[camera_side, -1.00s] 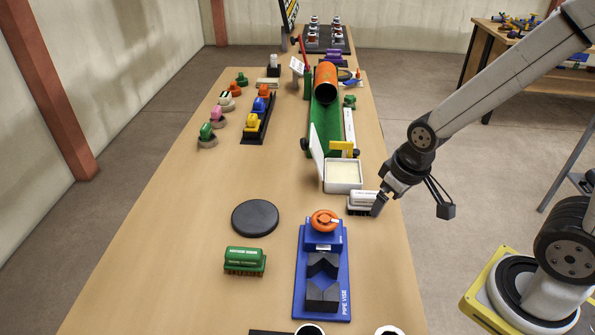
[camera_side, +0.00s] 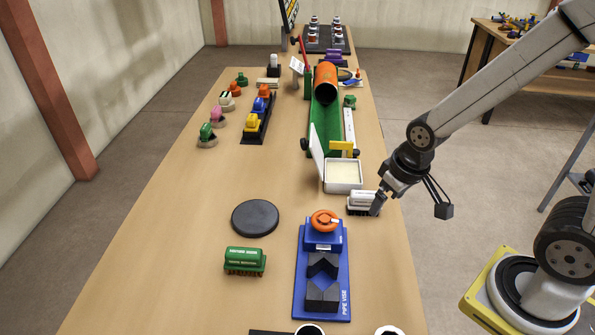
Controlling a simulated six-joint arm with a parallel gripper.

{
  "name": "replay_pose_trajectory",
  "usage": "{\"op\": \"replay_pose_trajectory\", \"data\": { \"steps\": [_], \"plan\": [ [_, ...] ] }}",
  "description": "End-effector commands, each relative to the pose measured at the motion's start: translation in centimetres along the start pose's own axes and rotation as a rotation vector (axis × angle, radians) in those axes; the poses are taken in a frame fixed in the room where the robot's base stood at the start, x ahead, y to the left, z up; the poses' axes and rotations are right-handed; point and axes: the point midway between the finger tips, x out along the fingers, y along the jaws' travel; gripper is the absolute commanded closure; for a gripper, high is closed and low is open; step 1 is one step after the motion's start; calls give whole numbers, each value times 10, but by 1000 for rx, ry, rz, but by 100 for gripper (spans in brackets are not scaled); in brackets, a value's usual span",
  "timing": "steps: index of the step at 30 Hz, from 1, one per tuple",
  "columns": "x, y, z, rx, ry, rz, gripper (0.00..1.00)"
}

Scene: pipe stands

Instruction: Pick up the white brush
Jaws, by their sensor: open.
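The white brush (camera_side: 361,200) lies on the table near its right edge, just in front of the white open-lidded box. It has a white back and dark bristles facing down. My gripper (camera_side: 377,206) is open and pointed down at the brush's right end. One finger overlaps that end in the picture; the other finger is hidden, and I cannot tell if it touches the brush.
The white box (camera_side: 343,188) with its lid up stands close behind the brush. A blue pipe vise (camera_side: 308,268) stands in front. A green brush (camera_side: 245,261) and a black disc (camera_side: 255,218) lie to the left. The table's left front is clear.

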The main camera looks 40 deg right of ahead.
Motion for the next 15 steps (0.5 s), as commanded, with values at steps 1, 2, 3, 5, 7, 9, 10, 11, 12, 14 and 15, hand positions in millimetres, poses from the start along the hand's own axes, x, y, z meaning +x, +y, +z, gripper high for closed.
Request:
{"op": "replay_pose_trajectory", "data": {
  "steps": [1,2,3,5,7,9,10,11,12,14,15],
  "plan": [
    [1,1,-1,25,-3,1,0],
    [1,1,-2,45,-5,1,0],
    [2,2,-4,76,-8,2,0],
    [3,3,-6,133,-14,4,0],
    [5,4,-10,213,-21,6,0],
    [7,6,-14,308,-31,10,0],
    [8,7,-16,350,-35,12,0],
    [9,8,-17,395,-39,15,0],
    [11,9,-20,454,-44,18,0],
    [13,11,-24,544,-51,23,0],
    [14,13,-26,603,-57,28,0]
  ]
}}
